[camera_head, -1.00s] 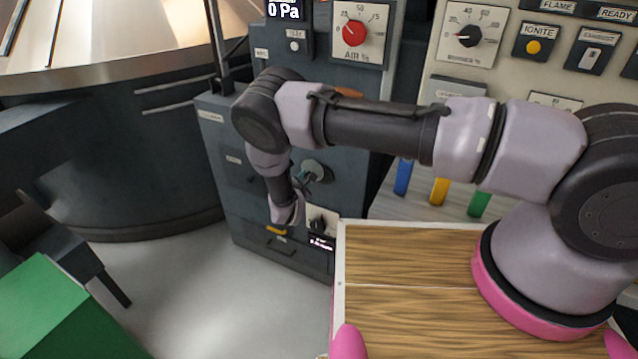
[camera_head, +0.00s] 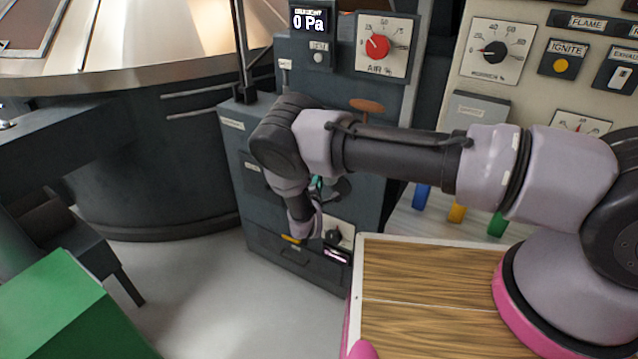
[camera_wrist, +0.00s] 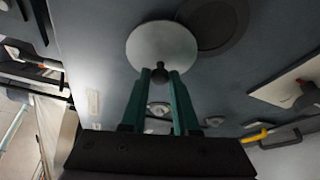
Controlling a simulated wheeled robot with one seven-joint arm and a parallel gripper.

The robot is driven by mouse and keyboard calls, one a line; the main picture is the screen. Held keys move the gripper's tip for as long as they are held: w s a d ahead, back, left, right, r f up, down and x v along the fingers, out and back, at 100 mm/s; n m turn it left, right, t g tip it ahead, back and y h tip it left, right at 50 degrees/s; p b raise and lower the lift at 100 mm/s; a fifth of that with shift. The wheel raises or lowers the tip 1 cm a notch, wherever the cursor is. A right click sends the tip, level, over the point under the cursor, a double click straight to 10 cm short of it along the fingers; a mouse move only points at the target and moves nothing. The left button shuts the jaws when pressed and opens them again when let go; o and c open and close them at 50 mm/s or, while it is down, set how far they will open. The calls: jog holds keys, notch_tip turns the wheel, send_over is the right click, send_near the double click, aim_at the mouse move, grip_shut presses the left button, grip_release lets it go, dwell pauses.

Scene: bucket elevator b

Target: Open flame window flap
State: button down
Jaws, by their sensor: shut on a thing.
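The flame window flap (camera_wrist: 162,42) is a pale round disc on the dark grey panel in the wrist view. A small dark knob (camera_wrist: 158,66) sits at its edge. My gripper (camera_wrist: 160,76) has its two teal fingers shut on this knob. A dark round window (camera_wrist: 216,24) lies beside the flap, partly overlapped by it but largely uncovered. In the head view, my gripper (camera_head: 317,184) is at the front of the grey cabinet, and the dark window (camera_head: 342,187) shows just right of it. My arm hides most of the flap there.
A red AIR dial (camera_head: 377,46) and a brown oval handle (camera_head: 367,105) are above on the cabinet. A wooden-topped surface (camera_head: 420,285) stands at front right, a green box (camera_head: 65,305) at lower left. Grey floor (camera_head: 215,290) lies clear between them.

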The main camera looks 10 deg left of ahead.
dwell(0.3)
jog(key=c, duration=0.7)
grip_release()
jog(key=shift+o, duration=0.2)
jog(key=s+r, duration=0.1)
jog(key=s, duration=0.9)
jog(key=shift+s+r, duration=0.15)
jog(key=shift+s, duration=0.25)
jog(key=shift+a, duration=0.1)
